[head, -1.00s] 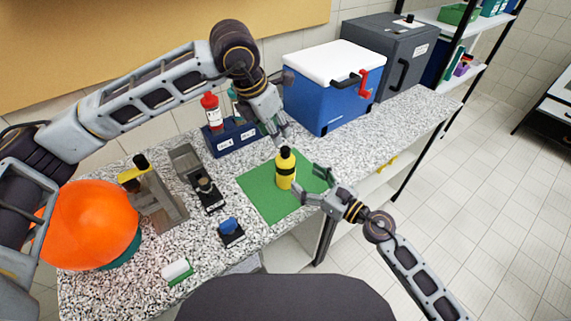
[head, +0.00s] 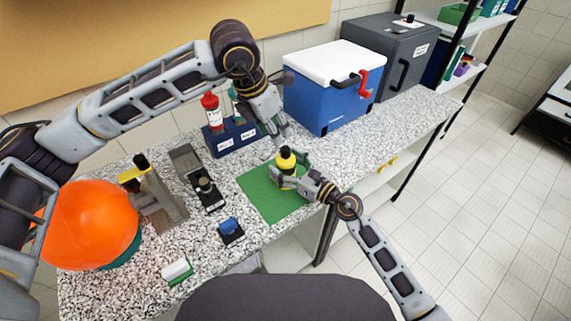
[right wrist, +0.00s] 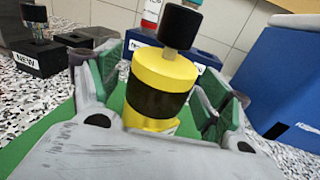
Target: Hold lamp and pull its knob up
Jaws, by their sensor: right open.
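The lamp (head: 286,166) is a yellow cylinder with a dark band and a black knob (head: 285,152) on top. It stands upright on a green mat. In the right wrist view the lamp (right wrist: 165,72) stands between the two green-padded fingers, with its black knob (right wrist: 179,25) above them. My right gripper (head: 290,179) is open around the lamp's body, with gaps visible beside it. My left gripper (head: 280,138) points down just behind and above the knob. Its fingertips are small in the head view, so I cannot tell whether they are parted or touch the knob.
The green mat (head: 262,201) lies on a speckled worktop. A blue rack (head: 234,140) with a red-capped bottle (head: 211,110) is behind left, a blue cooler (head: 325,95) behind right. Small stands (head: 207,195) and a blue-topped block (head: 230,231) are left of the mat.

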